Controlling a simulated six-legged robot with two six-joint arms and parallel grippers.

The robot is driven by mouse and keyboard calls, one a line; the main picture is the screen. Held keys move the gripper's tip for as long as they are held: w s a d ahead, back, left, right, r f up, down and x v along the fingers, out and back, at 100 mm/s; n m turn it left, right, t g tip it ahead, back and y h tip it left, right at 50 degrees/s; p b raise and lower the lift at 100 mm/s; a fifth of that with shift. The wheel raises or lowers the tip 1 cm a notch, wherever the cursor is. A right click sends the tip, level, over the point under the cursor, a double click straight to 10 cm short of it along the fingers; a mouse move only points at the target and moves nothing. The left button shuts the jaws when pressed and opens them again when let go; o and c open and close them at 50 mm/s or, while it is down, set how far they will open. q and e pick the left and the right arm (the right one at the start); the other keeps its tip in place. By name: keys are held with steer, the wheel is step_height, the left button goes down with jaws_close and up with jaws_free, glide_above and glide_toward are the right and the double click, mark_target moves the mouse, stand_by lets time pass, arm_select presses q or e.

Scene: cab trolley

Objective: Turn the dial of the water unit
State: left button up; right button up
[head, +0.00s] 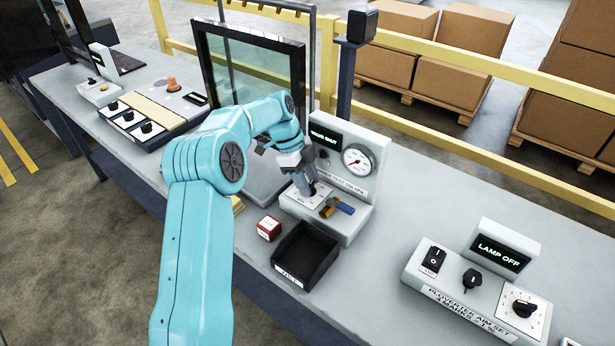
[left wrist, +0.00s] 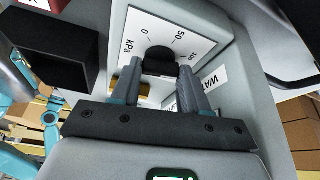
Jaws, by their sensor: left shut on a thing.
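The water unit (head: 365,188) is a light grey box on the bench, with a dark display and a round white gauge (head: 357,160) on its upright back. Its dial (left wrist: 159,62) is a black knob on a white plate marked in kPa, with 0, 50 and 100 readable in the left wrist view. My left gripper (head: 311,190) reaches down onto the unit, and its two fingers (left wrist: 160,82) are shut on the dial, one on each side. The gripper hides most of the dial in the head view. My right gripper is not in view.
A blue-handled brass valve (head: 342,207) sits just right of the gripper. A red-and-white block (head: 269,228) and an open black bin (head: 322,249) stand in front. A glass-panelled frame (head: 299,75) stands behind. A lamp panel (head: 470,290) is at right; bench between is clear.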

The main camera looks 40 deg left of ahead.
arm_select(q)
steer(key=shift+r, duration=0.1)
stand_by(0.3)
steer(key=o, duration=1.1)
steer(key=shift+c, duration=0.2)
steer(key=p+v, duration=0.5)
steer(key=v, duration=1.1)
steer(key=shift+w+r, duration=0.1)
steer(key=shift+r, duration=0.05)
